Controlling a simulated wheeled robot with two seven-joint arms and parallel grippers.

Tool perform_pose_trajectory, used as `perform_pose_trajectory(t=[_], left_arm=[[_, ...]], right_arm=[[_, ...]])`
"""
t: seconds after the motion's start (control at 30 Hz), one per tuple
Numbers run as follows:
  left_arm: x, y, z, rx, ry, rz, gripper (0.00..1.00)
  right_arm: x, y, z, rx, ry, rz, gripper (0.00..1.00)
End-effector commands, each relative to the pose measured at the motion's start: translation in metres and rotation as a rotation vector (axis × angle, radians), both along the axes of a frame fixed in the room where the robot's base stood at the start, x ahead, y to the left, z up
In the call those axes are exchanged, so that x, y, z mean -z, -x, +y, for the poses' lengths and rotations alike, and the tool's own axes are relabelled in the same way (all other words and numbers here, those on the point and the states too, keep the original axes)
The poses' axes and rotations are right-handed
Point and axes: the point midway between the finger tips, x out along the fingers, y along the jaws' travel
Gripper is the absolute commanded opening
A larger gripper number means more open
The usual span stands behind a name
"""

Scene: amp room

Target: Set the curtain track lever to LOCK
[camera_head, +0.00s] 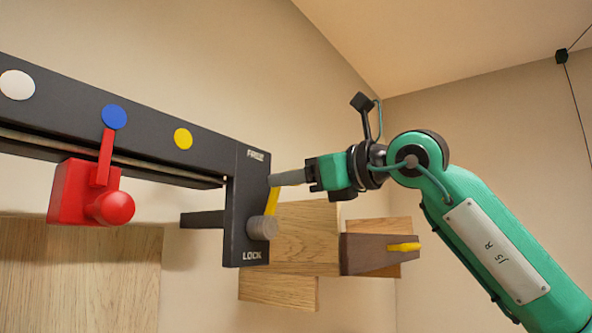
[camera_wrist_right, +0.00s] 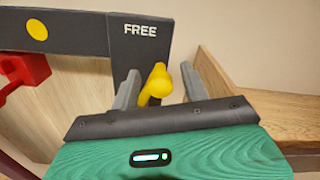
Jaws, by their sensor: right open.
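The curtain track lever is a yellow handle (camera_head: 272,201) on a grey round pivot (camera_head: 262,228). It sits on the dark end plate (camera_head: 238,190) of the track, with FREE at the top and LOCK at the bottom. The handle points up from the pivot, toward the FREE end. My right gripper (camera_head: 275,180) is at the handle's upper end. In the right wrist view the yellow handle (camera_wrist_right: 157,82) stands between the two grey fingers of my open right gripper (camera_wrist_right: 160,88). Whether a finger touches it, I cannot tell. My left gripper is not in view.
The dark track rail (camera_head: 150,130) carries white, blue and yellow discs. A red carriage with a knob (camera_head: 85,195) hangs below it. Wooden blocks (camera_head: 305,240) and a brown piece with a yellow peg (camera_head: 370,253) are below right of the plate.

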Motion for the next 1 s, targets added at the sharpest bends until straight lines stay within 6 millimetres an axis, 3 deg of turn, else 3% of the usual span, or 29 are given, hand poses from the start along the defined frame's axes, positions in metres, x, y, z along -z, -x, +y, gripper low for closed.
perform_pose_trajectory(t=[0.17,0.4,0.77,1.0], left_arm=[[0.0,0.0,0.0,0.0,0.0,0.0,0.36],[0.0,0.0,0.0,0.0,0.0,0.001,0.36],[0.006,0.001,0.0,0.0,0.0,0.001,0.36],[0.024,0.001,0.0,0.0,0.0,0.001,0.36]], right_arm=[[0.0,0.0,0.0,0.0,0.0,0.0,0.46],[0.0,0.0,0.0,0.0,0.0,0.0,0.01],[0.002,-0.002,-0.002,0.001,-0.016,0.021,0.0],[0.009,-0.01,-0.008,0.002,-0.088,0.119,0.0]])
